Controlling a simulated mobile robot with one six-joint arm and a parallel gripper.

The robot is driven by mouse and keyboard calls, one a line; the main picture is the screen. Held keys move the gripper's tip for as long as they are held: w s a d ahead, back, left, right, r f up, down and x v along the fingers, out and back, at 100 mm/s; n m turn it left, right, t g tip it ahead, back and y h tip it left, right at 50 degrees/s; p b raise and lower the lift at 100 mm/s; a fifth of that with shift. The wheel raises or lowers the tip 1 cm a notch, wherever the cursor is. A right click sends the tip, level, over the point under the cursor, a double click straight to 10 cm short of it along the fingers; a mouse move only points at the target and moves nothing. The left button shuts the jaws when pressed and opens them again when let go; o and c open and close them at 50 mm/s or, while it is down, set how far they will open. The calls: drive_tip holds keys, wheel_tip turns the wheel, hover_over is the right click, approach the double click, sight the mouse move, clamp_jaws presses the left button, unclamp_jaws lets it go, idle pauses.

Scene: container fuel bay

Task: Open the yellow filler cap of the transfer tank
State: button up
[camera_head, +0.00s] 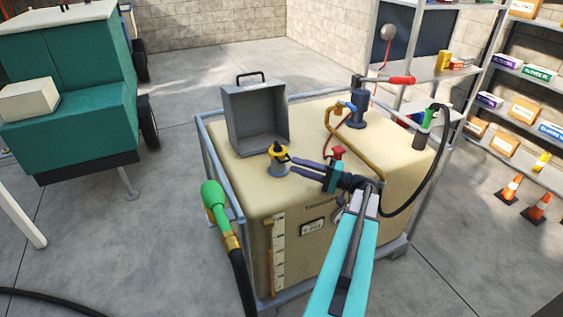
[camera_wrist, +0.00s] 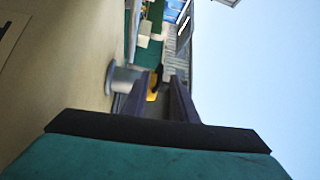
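The transfer tank (camera_head: 390,150) is a beige box in a grey metal frame. Its yellow filler cap (camera_head: 278,150) sits on a short grey neck (camera_head: 279,168) on the tank's top, towards the left front. The cap has a dark part on top. My gripper (camera_head: 289,164) reaches in from the right, with its two dark fingertips close beside the cap and a gap between them. In the wrist view, yellow of the cap (camera_wrist: 153,91) shows between the fingers, with the grey neck (camera_wrist: 124,78) to the left. I cannot tell whether the fingers touch the cap.
An open grey box (camera_head: 255,118) stands behind the cap on the tank. A green nozzle (camera_head: 213,194) hangs at the tank's left side. A blue pump (camera_head: 357,109), brown pipe (camera_head: 340,128) and black hose (camera_head: 412,185) stand to the right.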

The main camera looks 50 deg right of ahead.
sight(280, 154)
drive_tip(key=shift+p+x, duration=0.55)
drive_tip(key=shift+x, duration=2.6)
drive_tip(key=shift+c, duration=0.2)
